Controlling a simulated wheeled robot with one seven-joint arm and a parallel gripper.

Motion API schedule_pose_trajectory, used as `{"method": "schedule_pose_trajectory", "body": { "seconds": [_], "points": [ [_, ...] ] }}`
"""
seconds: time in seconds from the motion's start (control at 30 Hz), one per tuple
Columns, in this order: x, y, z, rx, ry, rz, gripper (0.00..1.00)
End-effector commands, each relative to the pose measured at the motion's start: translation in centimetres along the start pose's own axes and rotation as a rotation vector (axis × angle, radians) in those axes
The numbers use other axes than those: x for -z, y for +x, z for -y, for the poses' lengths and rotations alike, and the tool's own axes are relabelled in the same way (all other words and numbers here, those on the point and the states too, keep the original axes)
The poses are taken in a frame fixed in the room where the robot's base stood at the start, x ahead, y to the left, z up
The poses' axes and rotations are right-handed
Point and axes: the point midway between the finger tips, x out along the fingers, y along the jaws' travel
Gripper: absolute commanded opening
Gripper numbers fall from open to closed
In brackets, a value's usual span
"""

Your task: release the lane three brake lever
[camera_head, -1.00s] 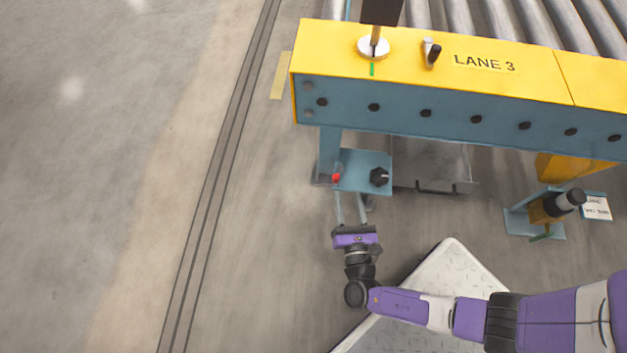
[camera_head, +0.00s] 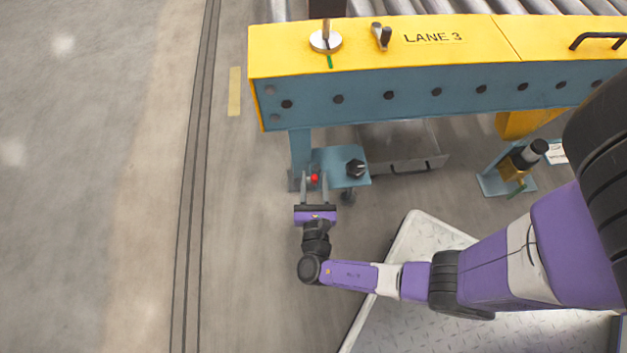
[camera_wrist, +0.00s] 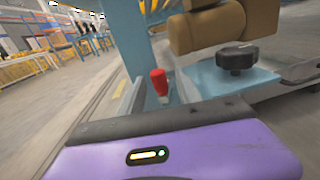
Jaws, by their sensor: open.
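A small red knob (camera_head: 315,178) sits at the left of a low blue bracket (camera_head: 334,158) under the end of the yellow and blue beam. My gripper (camera_head: 314,186) is open, with its fingers pointing at the bracket. In the head view the red knob shows between the two fingertips. In the wrist view the red knob (camera_wrist: 158,82) stands upright on a pale stem ahead of my purple gripper body. Whether a finger touches it, I cannot tell. The yellow beam top (camera_head: 370,55) is marked LANE 3.
A black star knob (camera_head: 356,168) is on the same bracket, right of my gripper. On the beam stand a round silver base with a dark post (camera_head: 326,40) and a small dark lever (camera_head: 381,36). A tread-plate surface (camera_head: 415,250) lies lower right. Floor at left is clear.

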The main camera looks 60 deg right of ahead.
Motion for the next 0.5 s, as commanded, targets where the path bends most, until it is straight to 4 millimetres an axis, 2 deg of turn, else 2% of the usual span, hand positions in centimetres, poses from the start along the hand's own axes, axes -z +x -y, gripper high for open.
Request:
{"method": "schedule_pose_trajectory", "body": {
  "seconds": [0.3,0.37,0.5],
  "points": [
    [-0.04,0.37,0.02,0.0,0.0,0.0,0.41],
    [-0.03,0.36,0.01,0.0,0.0,0.0,0.31],
    [-0.03,0.35,0.01,0.0,0.0,0.0,0.03]
  ]
}}
